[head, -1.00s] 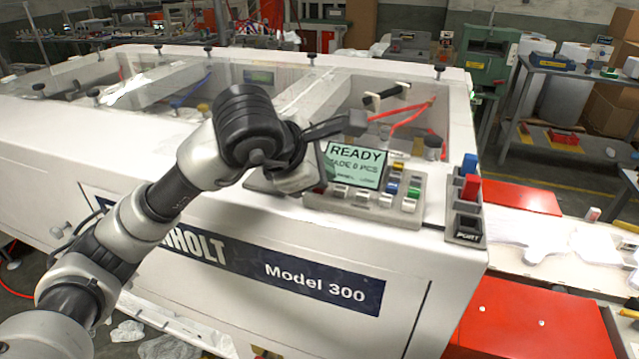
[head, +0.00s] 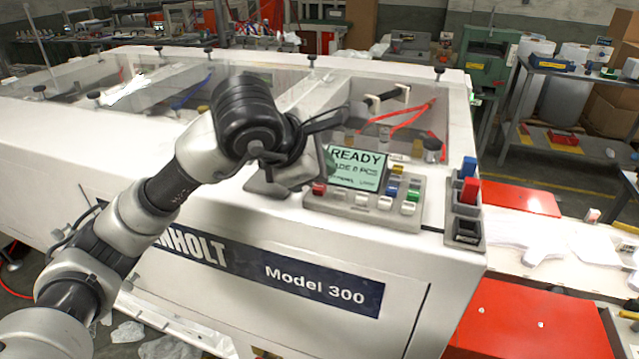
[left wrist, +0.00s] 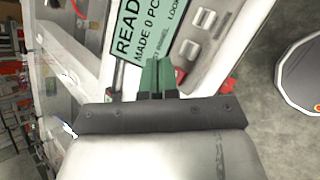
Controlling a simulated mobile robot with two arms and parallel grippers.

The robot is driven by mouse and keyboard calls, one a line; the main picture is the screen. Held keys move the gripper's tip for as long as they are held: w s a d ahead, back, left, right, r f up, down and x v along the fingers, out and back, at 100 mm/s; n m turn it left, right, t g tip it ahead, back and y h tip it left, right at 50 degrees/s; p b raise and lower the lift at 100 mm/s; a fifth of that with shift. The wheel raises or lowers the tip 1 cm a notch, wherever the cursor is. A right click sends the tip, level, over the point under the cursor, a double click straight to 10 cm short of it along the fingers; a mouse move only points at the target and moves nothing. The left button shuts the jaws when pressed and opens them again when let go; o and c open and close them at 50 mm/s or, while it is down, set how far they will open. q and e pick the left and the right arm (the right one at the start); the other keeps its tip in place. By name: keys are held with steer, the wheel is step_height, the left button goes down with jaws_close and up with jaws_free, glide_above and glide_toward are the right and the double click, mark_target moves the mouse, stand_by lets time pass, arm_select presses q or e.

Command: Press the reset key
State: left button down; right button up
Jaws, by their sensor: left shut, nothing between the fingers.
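The control panel (head: 410,212) sits on the near right corner of the white machine. Its screen (head: 356,167) reads READY, and the left wrist view shows MADE 0 PCS on the screen (left wrist: 140,30). A red key (head: 319,188) is at the panel's left end, with white keys (head: 361,199) in a row beside it. Blue, yellow and green keys (head: 409,208) are at the right. I cannot read which key is reset. My left gripper (head: 329,163) is shut and empty, by the screen's left edge. Its green fingertips (left wrist: 158,72) show in the left wrist view; contact cannot be told.
A port box (head: 467,231) with red and blue parts stands right of the panel. An open bay with red hoses (head: 405,118) lies behind it. Black knobs (head: 311,60) stick up along the machine's rim. A red surface (head: 530,320) is lower right.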

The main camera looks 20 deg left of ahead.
mark_target(320, 189)
arm_select(q)
steer(key=shift+r+p, duration=1.4)
steer(key=shift+r, duration=1.15)
steer(key=shift+f, duration=0.1)
